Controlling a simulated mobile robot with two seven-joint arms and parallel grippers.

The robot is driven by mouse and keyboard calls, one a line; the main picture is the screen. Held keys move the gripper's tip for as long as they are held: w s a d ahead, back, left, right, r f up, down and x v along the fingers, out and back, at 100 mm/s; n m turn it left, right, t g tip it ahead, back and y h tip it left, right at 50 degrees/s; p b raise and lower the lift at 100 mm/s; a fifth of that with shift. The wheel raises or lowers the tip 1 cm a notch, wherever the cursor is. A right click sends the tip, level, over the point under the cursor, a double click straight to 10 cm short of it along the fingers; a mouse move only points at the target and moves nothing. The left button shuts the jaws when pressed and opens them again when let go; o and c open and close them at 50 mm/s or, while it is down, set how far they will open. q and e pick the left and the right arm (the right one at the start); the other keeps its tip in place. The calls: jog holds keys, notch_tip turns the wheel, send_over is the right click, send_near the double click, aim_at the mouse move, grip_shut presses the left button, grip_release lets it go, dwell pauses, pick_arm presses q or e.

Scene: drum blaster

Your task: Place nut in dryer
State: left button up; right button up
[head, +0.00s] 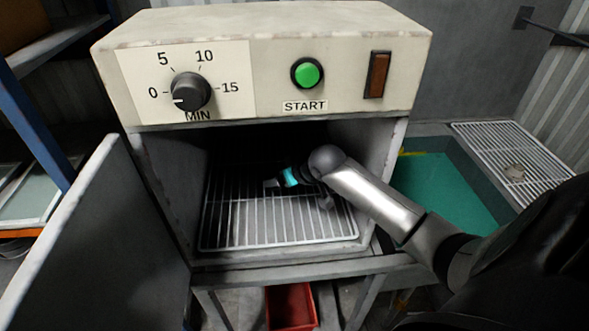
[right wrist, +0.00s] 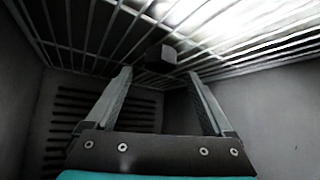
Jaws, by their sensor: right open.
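The dryer (head: 260,75) stands open in the head view, with its door (head: 100,240) swung out to the left and a wire rack (head: 280,220) inside. My right arm reaches in from the right, and my right gripper (head: 272,182) is inside over the rack. In the right wrist view the right gripper (right wrist: 160,73) is open, its fingers apart. A small grey block, apparently the nut (right wrist: 168,55), is at the dryer's rack (right wrist: 95,40), just beyond the fingertips; I cannot tell whether it touches them. It is not clearly seen in the head view. My left gripper is not in view.
A timer knob (head: 191,91) and green START button (head: 307,72) are on the dryer front. A red bin (head: 290,306) sits below.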

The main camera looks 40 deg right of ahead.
jog(key=p+v, duration=0.1)
jog(key=v, duration=0.7)
